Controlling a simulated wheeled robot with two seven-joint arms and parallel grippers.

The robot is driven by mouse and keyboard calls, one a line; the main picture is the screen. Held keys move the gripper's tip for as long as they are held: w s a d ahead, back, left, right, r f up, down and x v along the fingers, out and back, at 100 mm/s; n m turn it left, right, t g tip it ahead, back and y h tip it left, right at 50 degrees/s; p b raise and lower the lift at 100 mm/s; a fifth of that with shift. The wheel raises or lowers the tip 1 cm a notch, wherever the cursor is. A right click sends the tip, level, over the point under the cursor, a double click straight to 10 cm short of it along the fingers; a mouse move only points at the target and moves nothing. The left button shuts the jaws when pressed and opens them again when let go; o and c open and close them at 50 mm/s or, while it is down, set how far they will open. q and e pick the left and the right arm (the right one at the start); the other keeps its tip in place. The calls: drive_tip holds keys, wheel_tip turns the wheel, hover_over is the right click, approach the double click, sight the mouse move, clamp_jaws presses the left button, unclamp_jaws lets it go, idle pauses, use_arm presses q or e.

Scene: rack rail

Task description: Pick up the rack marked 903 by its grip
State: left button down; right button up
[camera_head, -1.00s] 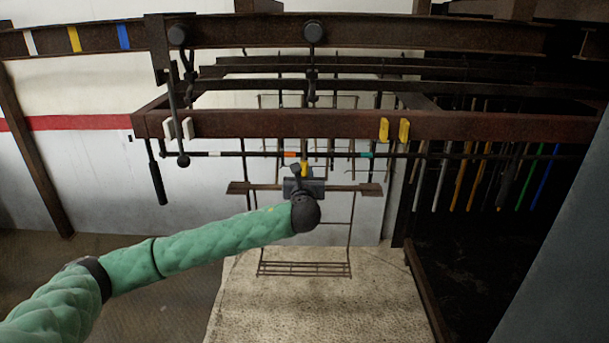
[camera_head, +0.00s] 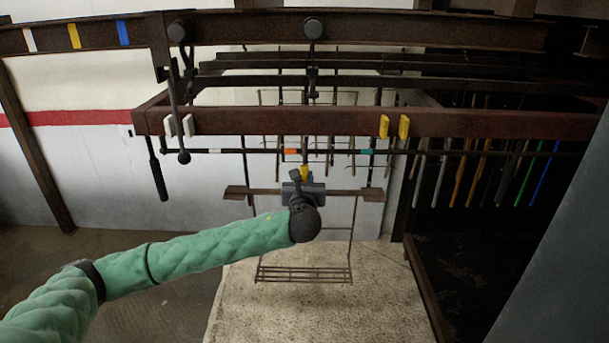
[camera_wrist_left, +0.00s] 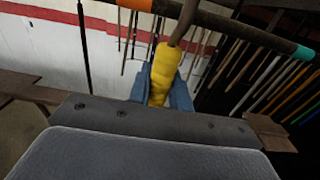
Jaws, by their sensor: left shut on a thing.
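The rack is a thin brown wire frame with a flat crossbar (camera_head: 245,193) and a wire shelf (camera_head: 303,274) at its bottom. Its yellow grip (camera_head: 304,172) sits above the crossbar, and a rod runs up from it. My left gripper (camera_head: 304,184) is shut on this grip. In the left wrist view the yellow grip (camera_wrist_left: 163,75) stands between the blue fingers, and its rod passes up in front of the dark rail (camera_wrist_left: 240,28). I cannot tell whether the rod's hook rests on the rail. No 903 mark is legible. My right gripper is not in view.
The rail (camera_head: 220,153) has white, orange and teal bands. A rusty beam (camera_head: 250,123) with white and yellow tabs crosses above it. Several coloured rods (camera_head: 500,175) hang at the right. A pale mat (camera_head: 320,310) lies below the rack, clear of objects.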

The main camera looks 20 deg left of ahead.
use_arm(q)
drive_tip(key=shift+v, duration=2.25)
drive_tip(key=shift+r, duration=0.1)
